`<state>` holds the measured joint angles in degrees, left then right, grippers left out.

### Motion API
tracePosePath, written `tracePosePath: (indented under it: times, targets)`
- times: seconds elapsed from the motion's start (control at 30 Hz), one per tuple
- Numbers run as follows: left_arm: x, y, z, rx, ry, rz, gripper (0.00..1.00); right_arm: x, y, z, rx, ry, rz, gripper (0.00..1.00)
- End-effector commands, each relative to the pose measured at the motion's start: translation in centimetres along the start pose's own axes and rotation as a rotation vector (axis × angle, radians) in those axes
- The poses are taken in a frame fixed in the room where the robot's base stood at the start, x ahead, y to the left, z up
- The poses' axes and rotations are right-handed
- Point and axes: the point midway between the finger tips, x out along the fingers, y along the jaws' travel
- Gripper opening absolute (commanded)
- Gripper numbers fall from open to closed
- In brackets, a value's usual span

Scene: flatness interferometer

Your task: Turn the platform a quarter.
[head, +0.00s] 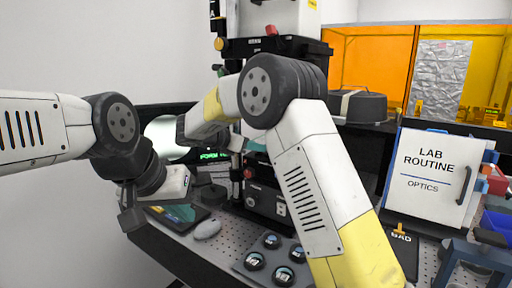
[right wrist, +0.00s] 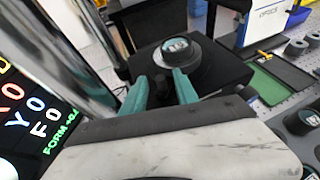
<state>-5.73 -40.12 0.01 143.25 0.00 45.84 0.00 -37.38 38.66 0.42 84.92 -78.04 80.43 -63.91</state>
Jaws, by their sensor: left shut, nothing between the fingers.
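The platform (right wrist: 212,72) is dark and shows in the right wrist view with a round black puck-like part (right wrist: 178,50) on it. My right gripper (right wrist: 160,76) has two teal fingers standing apart, close to the near side of this part. A dark piece shows between the fingers; I cannot tell if they clamp it. In the head view my right gripper (head: 250,146) reaches the black instrument (head: 262,186), and my forearm hides most of the platform. My left gripper (head: 184,212) is shut and empty, above the left part of the bench.
Several dark round pieces sit in a tray (head: 246,265) at the front. A screen with green text (head: 165,138) stands behind. A white "LAB ROUTINE" binder (head: 433,172) and a "BAD" tray (head: 402,247) are at the right.

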Motion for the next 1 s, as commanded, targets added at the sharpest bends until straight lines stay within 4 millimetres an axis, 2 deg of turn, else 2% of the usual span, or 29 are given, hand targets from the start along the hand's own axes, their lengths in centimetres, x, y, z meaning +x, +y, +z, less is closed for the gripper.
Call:
tracePosePath:
  times: [0.1,0.37,0.53,1.0]
  targets:
    - [0.00,0.00,0.00,0.000,0.000,0.000,0.00,0.62,-0.02,-0.03,0.000,0.000,0.000,0.36]
    - [0.00,0.00,0.00,0.000,0.000,0.000,0.00,0.72,-0.02,-0.03,0.000,0.000,0.000,0.34]
    - [0.00,0.00,0.00,0.000,0.000,0.000,0.00,0.71,-0.02,-0.03,0.000,0.000,0.000,0.01]
    - [0.00,0.00,0.00,0.000,0.000,0.000,0.00,0.69,-0.01,-0.03,0.000,0.001,0.001,0.00]
